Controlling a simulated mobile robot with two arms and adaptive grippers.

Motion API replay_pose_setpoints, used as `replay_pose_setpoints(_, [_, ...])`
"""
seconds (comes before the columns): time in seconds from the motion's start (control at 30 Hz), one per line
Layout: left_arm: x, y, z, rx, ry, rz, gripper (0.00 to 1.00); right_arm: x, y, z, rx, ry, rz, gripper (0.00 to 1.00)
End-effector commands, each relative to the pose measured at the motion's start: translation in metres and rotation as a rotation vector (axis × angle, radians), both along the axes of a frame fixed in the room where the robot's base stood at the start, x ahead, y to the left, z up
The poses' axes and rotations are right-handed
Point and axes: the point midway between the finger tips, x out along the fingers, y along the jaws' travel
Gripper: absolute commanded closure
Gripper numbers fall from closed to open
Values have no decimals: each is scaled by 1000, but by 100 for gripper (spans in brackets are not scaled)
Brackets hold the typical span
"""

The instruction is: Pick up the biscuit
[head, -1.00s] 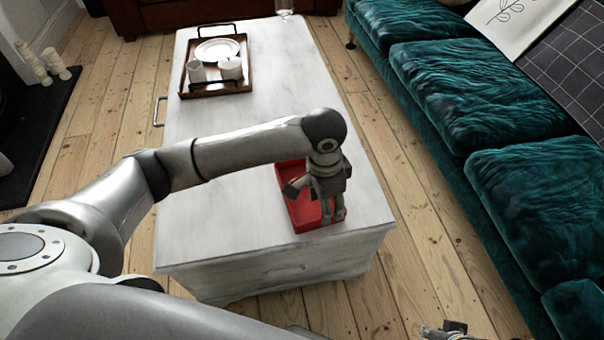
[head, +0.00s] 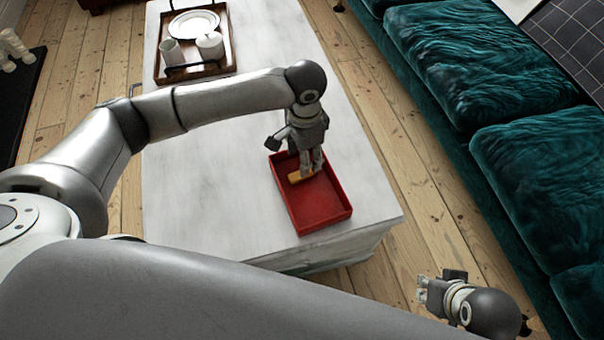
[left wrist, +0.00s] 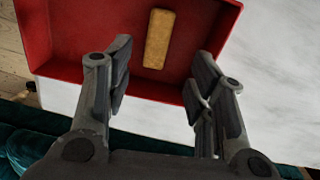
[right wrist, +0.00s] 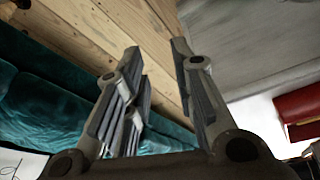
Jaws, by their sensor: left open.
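The biscuit (head: 298,176) is a small golden-brown bar in the far part of a red tray (head: 322,205) on the white table. It also shows whole in the left wrist view (left wrist: 158,38), flat on the tray floor. My left gripper (head: 306,172) points down over the tray at the biscuit, partly covering it in the head view. In the left wrist view its fingers are open, one on each side of the biscuit's near end, with nothing between them. My right gripper (head: 422,290) is open and empty, away from the table, near the floor side at the lower right.
A wooden tray (head: 222,68) with a plate (head: 194,24) and two white cups (head: 209,45) stands at the table's far end. A teal sofa (head: 440,60) runs along the right. The white table (head: 215,190) is clear left of the red tray.

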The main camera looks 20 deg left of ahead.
Motion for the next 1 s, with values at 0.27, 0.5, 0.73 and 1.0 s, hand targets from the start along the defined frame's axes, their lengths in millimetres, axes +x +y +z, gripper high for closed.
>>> replay_pose_setpoints(0.27, [-1, -4, -27, 1, 1, -1, 50, -2, -1, -6, -1, -2, 0, 76])
replay_pose_setpoints(0.5, [0, -6, -54, 1, -1, 0, 50, 21, 6, -9, 20, -102, 8, 76])
replay_pose_setpoints(0.73, [-1, -7, -60, 0, -3, -1, 50, 33, 10, -5, 31, -161, 12, 76])
replay_pose_setpoints(1.0, [-1, -7, -60, -1, -2, -1, 64, 33, 10, -5, 31, -160, 12, 76])
